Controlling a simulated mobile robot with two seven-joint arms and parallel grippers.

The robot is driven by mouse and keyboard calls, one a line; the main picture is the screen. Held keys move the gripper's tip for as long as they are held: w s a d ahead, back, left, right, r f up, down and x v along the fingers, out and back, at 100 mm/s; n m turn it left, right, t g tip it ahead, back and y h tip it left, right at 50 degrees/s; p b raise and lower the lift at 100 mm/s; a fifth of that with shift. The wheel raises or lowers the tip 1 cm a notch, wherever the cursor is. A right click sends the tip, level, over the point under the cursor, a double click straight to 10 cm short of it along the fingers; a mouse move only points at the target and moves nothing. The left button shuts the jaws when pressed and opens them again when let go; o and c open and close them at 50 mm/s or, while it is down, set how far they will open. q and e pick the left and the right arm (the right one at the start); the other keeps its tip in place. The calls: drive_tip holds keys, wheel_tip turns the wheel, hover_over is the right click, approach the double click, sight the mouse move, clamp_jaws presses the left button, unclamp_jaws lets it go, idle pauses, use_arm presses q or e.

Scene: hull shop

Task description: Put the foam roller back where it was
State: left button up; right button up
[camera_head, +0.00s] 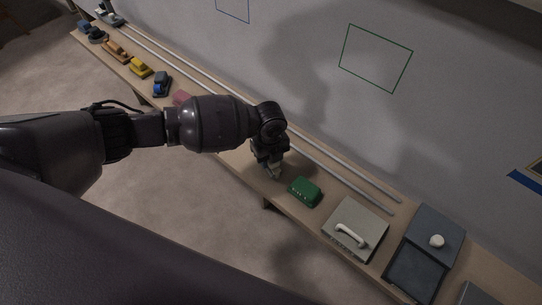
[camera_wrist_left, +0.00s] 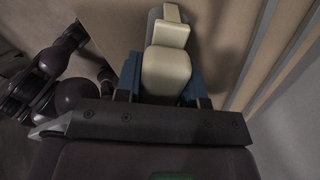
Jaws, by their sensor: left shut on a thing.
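My left gripper (camera_head: 274,172) is low over the long wooden shelf, left of the green block. In the left wrist view its blue fingers (camera_wrist_left: 160,82) are shut on a cream, round-edged thing (camera_wrist_left: 167,70) with a grey part behind it. My right gripper is not in view.
On the shelf (camera_head: 233,165) a green block (camera_head: 305,191) stands just right of the gripper. Further right are a pale box with a white handle (camera_head: 350,236) and a dark grey box with a white knob (camera_head: 437,241). Several coloured blocks stand left. Two rails (camera_head: 345,180) run along the wall.

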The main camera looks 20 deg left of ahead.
use_arm(q)
drive_tip(key=shift+r, duration=0.1)
drive_tip(key=o, duration=0.9)
